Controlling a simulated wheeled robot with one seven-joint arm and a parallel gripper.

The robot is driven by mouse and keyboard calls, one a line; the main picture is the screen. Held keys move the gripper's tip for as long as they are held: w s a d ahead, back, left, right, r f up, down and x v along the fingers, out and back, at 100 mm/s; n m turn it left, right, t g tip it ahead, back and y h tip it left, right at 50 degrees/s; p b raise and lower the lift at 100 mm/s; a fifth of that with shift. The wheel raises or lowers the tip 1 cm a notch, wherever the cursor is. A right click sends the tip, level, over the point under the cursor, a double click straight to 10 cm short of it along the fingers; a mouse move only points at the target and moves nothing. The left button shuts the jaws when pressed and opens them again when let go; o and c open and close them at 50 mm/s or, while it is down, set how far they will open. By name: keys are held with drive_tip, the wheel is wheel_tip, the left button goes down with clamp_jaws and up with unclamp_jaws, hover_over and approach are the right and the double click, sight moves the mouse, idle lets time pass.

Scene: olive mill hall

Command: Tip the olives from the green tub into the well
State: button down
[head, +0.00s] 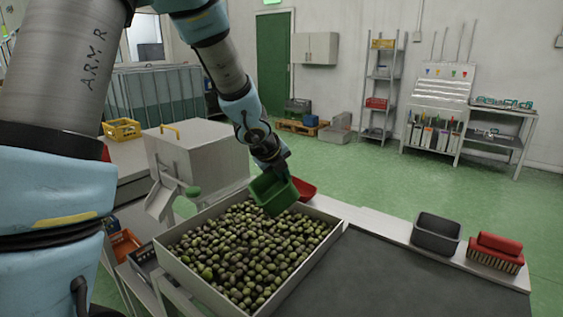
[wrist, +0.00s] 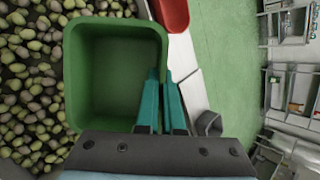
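The green tub (head: 272,193) is held in the air over the right far part of a white-rimmed well (head: 318,211) full of green and dark olives. The tub is tilted in the head view. In the wrist view the tub (wrist: 112,75) shows a bare green inside, with no olives seen in it. My gripper (head: 282,172) is shut on the tub's wall. In the wrist view its teal fingers (wrist: 164,85) pinch that wall, one on each side. Olives show beside the tub in the wrist view.
A red container (head: 304,189) stands just behind the tub. A dark grey tub (head: 436,233) and a red brush (head: 496,250) stand on the ledge to the right. A grey machine with a chute (head: 163,198) is at the left. The dark surface (head: 385,280) is clear.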

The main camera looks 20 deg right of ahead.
drive_tip(key=y+p, duration=0.1)
drive_tip(key=p, duration=0.1)
drive_tip(key=d+y+p, duration=0.1)
drive_tip(key=shift+f+p, duration=0.35)
drive_tip(key=shift+p, duration=0.05)
wheel_tip(320, 180, down, 3)
drive_tip(key=m+y+p, duration=0.1)
drive_tip(key=y+p, duration=0.2)
drive_tip(key=p, duration=0.3)
drive_tip(key=shift+d+y+p, duration=0.1)
drive_tip(key=shift+y+p, duration=0.2)
drive_tip(key=shift+r+p, duration=0.3)
drive_tip(key=shift+r, duration=1.95)
drive_tip(key=shift+f, duration=0.1)
